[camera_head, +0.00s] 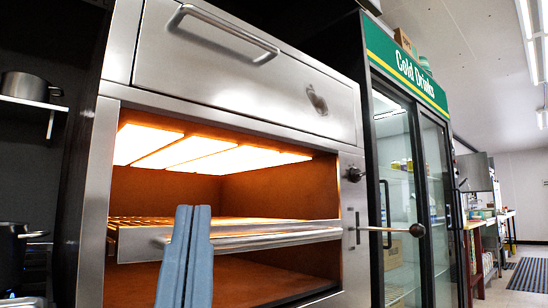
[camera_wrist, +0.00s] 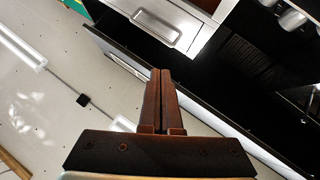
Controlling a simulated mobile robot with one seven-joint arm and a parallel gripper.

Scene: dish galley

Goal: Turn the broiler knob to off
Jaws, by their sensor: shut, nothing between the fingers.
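The broiler (camera_head: 120,200) is a steel unit with an open front, and its heating panels (camera_head: 190,152) glow bright orange-white. A small dark knob (camera_head: 353,174) sits on its right front panel; I cannot read its setting. My gripper (camera_head: 193,208) points upward in front of the broiler's opening, its two fingers pressed together and empty. It is well to the left of the dark knob and apart from it. The closed fingers also show in the wrist view (camera_wrist: 160,72), where the knob cannot be made out.
A rack (camera_head: 250,240) with a front bar fills the opening behind my fingers. A rod with a ball end (camera_head: 417,230) sticks out below the knob. The upper door has a bar handle (camera_head: 222,30) and a metal fitting (camera_head: 317,100). A drinks cooler (camera_head: 405,70) stands at the right.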

